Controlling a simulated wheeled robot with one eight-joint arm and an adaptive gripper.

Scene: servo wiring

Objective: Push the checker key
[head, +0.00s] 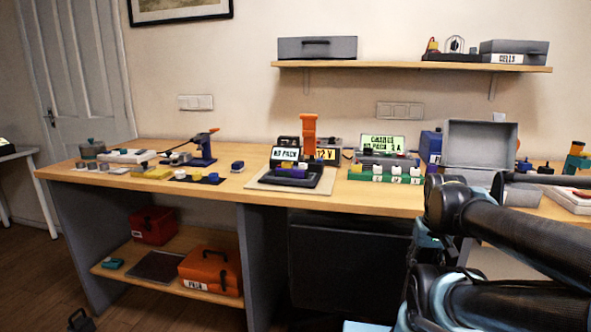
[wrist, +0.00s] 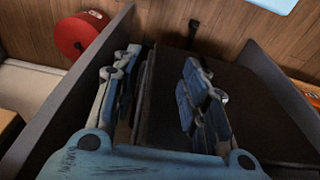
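In the head view my arm is at the right, in front of the bench, apart from the device.
A charger with a green screen (head: 383,142) stands right of the device, behind a green-and-white block row (head: 385,176). A grey open case (head: 480,145) stands farther right. A shelf (head: 410,67) hangs above. A red round object (wrist: 81,34) and dark panels surround my gripper.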

